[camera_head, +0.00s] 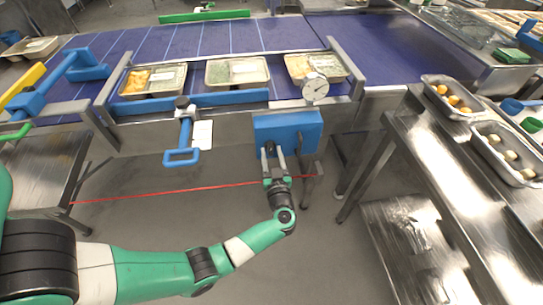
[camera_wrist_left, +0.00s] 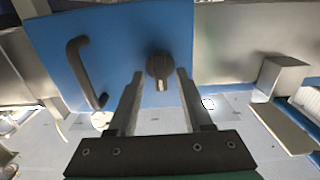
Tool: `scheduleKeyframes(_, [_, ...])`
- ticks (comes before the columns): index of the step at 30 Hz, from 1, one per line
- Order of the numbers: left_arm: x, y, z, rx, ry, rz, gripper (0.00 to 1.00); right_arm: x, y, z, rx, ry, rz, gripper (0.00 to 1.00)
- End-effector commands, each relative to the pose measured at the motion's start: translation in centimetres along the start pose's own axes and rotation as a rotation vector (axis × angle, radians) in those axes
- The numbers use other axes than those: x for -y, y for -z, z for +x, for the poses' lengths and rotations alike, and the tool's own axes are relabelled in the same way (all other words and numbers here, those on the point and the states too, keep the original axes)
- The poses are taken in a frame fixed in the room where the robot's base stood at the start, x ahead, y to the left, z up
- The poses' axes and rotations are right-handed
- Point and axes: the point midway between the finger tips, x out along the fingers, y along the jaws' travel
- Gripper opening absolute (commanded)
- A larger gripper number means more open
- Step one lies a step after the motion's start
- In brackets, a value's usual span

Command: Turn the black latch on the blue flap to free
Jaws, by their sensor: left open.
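The blue flap (camera_head: 302,122) is on the front of the steel conveyor frame in the head view. It fills much of the upper left wrist view (camera_wrist_left: 115,40). The round black latch (camera_wrist_left: 158,68) is on the flap, with a lighter pointer facing down toward my gripper. A black bar handle (camera_wrist_left: 82,70) is on the flap to its left. My left gripper (camera_head: 273,152) is just in front of the flap. Its two fingers (camera_wrist_left: 157,82) are open, with the latch between or just beyond their tips. I cannot tell whether they touch it. My right gripper is not seen.
Several filled trays (camera_head: 237,72) stand on the purple conveyor (camera_head: 215,38) above. A round dial (camera_head: 315,87) is mounted above the flap. A blue handle (camera_head: 182,156) hangs left. A steel table (camera_head: 440,160) stands right. The floor below is mostly clear, with a red line (camera_head: 190,190).

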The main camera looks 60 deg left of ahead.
Motion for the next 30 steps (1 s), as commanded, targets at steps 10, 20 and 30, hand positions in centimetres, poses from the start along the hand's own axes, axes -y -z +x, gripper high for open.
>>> scheduleKeyframes(10, [0.01,0.07,0.90,0.000,0.000,0.001,0.50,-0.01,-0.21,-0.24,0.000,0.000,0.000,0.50])
scheduleKeyframes(20, [0.02,0.06,0.87,0.000,0.000,0.001,0.00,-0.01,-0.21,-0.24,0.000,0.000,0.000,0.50])
scheduleKeyframes(30, [0.03,0.08,0.86,0.000,0.000,-0.008,0.00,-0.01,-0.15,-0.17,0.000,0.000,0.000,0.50])
